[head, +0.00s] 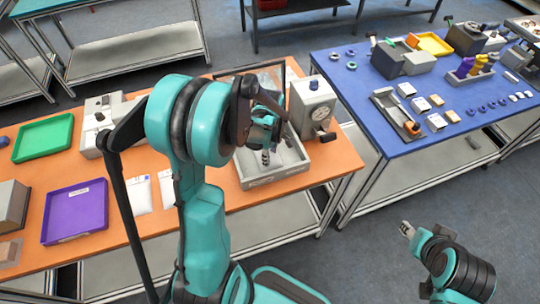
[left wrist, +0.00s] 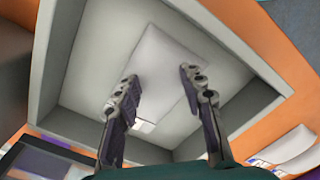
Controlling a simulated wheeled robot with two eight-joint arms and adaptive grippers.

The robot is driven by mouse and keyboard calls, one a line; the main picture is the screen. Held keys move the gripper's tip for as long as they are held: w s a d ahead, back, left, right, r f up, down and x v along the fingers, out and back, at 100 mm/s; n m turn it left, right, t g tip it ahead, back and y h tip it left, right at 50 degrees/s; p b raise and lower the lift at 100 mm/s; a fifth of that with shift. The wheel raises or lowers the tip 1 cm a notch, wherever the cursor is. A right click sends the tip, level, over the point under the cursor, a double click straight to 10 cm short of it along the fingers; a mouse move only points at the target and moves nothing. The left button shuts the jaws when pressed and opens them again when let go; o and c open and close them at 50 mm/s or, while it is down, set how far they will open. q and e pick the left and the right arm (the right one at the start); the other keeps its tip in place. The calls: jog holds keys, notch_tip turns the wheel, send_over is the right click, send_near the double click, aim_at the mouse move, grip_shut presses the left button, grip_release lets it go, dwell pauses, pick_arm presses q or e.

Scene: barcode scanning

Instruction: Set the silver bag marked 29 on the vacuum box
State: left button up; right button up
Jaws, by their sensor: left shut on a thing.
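The vacuum box (head: 272,181) is a light grey open box with a raised transparent lid, on the orange table in the head view. My left gripper (head: 270,149) is inside its opening. In the left wrist view a pale silver bag (left wrist: 163,48) lies flat over the floor of the box (left wrist: 90,75), between the fingers of my left gripper (left wrist: 158,75). The fingers are shut on the bag; its number cannot be read. My right gripper (head: 406,231) is over the floor at lower right, away from the tables; its finger opening is unclear.
Two pale bags, one at the left (head: 139,195) and one partly behind my arm (head: 167,188), lie on the orange table. A purple tray (head: 75,212), a green tray (head: 43,138) and a grey machine (head: 313,103) stand around. A blue table (head: 400,160) with many parts is at right.

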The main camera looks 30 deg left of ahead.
pick_arm(q)
jog(key=shift+f, duration=0.1)
jog(key=o, duration=1.2)
notch_tip(320, 180, up, 11)
jog(key=p, duration=0.3)
jog(key=s+d+r+m+t, duration=0.7)
jog(key=s+d+m, duration=0.3)
jog(key=m, duration=0.8)
jog(key=shift+s+d+r+m, duration=0.35)
jog(key=shift+s+m, duration=0.05)
jog(key=shift+s, duration=0.15)
